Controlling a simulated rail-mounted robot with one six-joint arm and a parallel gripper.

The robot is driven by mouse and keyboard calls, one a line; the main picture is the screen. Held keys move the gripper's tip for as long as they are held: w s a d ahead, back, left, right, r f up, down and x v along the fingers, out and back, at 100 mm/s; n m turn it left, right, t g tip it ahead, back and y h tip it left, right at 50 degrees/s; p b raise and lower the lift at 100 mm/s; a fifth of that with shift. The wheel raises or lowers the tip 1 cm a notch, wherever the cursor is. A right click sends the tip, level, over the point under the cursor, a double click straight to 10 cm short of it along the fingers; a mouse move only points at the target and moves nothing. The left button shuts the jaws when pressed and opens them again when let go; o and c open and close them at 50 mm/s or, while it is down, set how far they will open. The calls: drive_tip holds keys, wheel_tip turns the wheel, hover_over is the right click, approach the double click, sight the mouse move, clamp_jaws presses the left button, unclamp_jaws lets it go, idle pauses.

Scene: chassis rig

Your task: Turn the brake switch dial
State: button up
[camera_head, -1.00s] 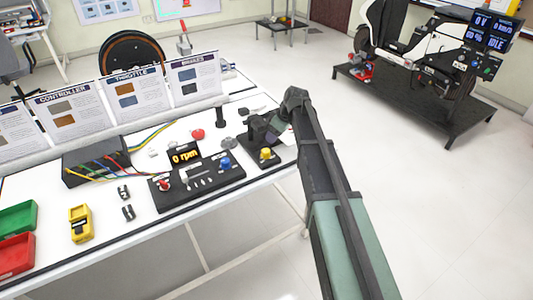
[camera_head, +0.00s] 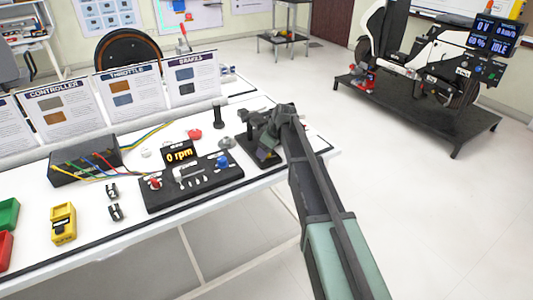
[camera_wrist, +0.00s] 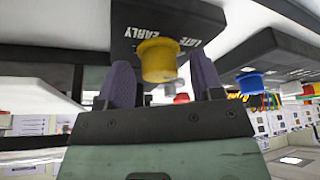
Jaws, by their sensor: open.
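A yellow dial (camera_wrist: 158,60) sits on a black box (camera_wrist: 130,20) with the words LATE and EARLY beside it in the wrist view. I take it to be the brake switch dial. My gripper (camera_wrist: 162,80) is open, with one dark finger on each side of the dial in the picture. I cannot tell whether either finger touches it. In the head view my gripper (camera_head: 262,138) is over the black box (camera_head: 246,147) at the right end of the bench, and the arm largely hides the dial there.
A black panel (camera_head: 200,190) with a blue knob (camera_head: 222,160), a red knob (camera_head: 155,183) and a display reading 0 rpm is left of my gripper. A black post (camera_head: 217,115) and a red button (camera_head: 194,134) stand behind. Open floor lies right of the bench.

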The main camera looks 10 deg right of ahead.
drive_tip(key=c, duration=0.9)
drive_tip(key=m+t, duration=0.1)
drive_tip(key=m, duration=0.2)
drive_tip(key=shift+h, duration=0.4)
drive_tip(key=o, duration=0.9)
drive_tip(key=shift+r, duration=0.1)
drive_tip(key=p+v, duration=1)
drive_tip(key=shift+r, duration=0.3)
drive_tip(key=shift+s, duration=0.15)
